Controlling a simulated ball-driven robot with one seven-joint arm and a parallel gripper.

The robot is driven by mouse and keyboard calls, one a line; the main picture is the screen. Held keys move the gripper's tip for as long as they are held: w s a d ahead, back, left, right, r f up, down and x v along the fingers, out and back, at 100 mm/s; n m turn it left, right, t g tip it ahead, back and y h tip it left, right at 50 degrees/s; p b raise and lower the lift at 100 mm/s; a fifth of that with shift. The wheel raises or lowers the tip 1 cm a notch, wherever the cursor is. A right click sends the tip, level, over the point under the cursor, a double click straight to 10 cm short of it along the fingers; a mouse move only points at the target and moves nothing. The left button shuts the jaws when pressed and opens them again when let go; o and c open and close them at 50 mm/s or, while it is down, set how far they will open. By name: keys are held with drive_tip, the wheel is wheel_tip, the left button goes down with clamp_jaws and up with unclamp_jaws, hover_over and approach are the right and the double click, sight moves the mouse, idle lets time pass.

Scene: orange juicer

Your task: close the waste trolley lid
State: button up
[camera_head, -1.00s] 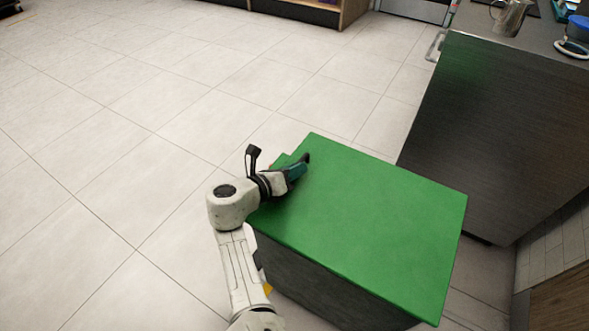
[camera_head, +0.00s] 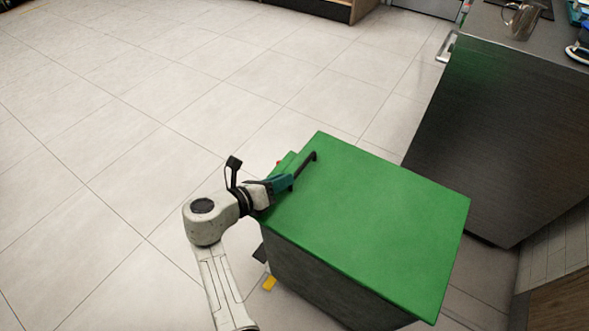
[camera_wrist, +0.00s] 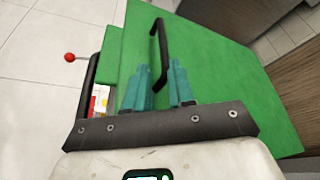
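The green lid (camera_head: 370,220) lies across the top of the dark grey waste trolley (camera_head: 320,280) and looks flat. Its black bar handle (camera_head: 304,166) is near the far left edge and also shows in the wrist view (camera_wrist: 161,55). My gripper (camera_head: 288,182) is at the lid's left edge, with its teal fingers pointing toward the handle. Contact with the lid cannot be told.
A dark counter (camera_head: 490,120) stands close on the right, with a metal jug (camera_head: 523,20) on top. A red knob (camera_wrist: 69,57) and a dark bar show beside the trolley in the wrist view. A yellow piece (camera_head: 269,283) is low by the trolley. Tiled floor on the left is clear.

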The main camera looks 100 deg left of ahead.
drive_tip(key=shift+p+v, duration=0.3)
drive_tip(key=shift+v, duration=1.35)
drive_tip(key=shift+w+r, duration=0.1)
drive_tip(key=shift+r, duration=0.05)
